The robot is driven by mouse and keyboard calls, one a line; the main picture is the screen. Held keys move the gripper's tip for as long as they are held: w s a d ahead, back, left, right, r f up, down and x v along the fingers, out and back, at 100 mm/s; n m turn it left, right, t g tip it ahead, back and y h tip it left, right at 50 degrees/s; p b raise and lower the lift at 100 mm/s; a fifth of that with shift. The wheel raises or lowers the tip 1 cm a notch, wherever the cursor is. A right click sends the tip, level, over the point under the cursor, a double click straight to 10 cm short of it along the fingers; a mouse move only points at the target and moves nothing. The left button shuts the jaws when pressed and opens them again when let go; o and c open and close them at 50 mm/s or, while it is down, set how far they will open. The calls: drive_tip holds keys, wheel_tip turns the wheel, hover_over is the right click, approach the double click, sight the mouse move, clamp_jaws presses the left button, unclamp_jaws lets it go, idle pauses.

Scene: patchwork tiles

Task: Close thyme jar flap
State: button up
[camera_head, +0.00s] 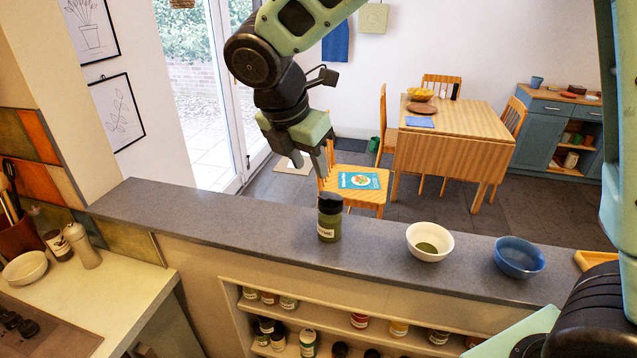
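The thyme jar (328,224) stands upright on the grey counter ledge. It has a dark green body, a pale label with partly readable lettering, and a dark top (330,199). A dark piece, apparently the flap, shows at the top, but its exact angle is too small to tell. My gripper (311,166) hangs above and slightly left of the jar in the picture, pointing down. Its fingers look apart with nothing between them. It does not appear to touch the jar.
On the ledge (190,212), a white bowl (430,254) with green contents and a blue bowl (519,270) stand right of the jar. The ledge left of the jar is clear. Spice jars fill shelves below. A chair with a book (358,181) stands behind.

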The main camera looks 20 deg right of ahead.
sight(322, 198)
drive_tip(key=p+x, duration=0.1)
drive_tip(key=x, duration=0.7)
drive_tip(key=shift+w+d+f+p, duration=0.1)
drive_tip(key=shift+d+f+p, duration=0.05)
drive_tip(key=shift+f+p, duration=0.15)
clamp_jaws()
